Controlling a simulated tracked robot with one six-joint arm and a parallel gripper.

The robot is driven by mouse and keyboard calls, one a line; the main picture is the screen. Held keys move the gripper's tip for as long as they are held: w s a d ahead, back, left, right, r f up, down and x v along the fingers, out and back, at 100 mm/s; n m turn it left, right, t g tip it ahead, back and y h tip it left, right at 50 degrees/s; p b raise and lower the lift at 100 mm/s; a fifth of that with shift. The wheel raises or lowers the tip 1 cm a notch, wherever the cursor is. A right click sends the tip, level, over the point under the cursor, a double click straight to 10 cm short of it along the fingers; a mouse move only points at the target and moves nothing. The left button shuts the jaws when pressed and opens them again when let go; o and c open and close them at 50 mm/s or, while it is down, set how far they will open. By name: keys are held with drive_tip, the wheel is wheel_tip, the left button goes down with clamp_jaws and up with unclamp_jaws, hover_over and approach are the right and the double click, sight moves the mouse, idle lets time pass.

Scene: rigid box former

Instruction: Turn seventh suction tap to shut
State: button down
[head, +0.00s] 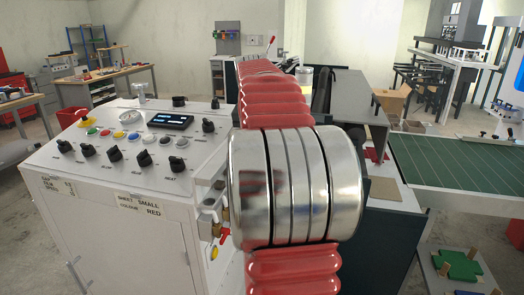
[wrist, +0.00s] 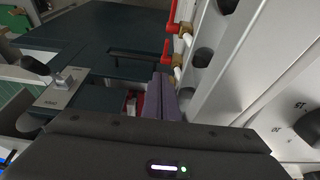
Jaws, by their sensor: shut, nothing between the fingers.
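Red-handled suction taps with brass fittings stick out from the side of a white cabinet. In the wrist view one red tap handle (wrist: 168,48) and another red tap (wrist: 187,16) show above my gripper. In the head view a red tap handle (head: 221,237) shows low on the cabinet's side, partly hidden by my arm. I cannot tell which tap is the seventh. My gripper (wrist: 161,80) is shut and empty, its fingers pointing up the wrist picture, just below the nearer tap and apart from it. My gripper is hidden in the head view.
The white cabinet (head: 110,215) carries a sloped panel of knobs and buttons at left. My arm fills the middle of the head view. A green-topped table (head: 450,165) stands at right. In the wrist view the cabinet's white side (wrist: 240,70) runs close along the right of my gripper.

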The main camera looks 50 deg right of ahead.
drive_tip(key=s+a, duration=0.4)
drive_tip(key=a, duration=0.5)
drive_tip(key=shift+r, duration=0.35)
drive_tip(key=shift+s, duration=0.1)
idle(0.3)
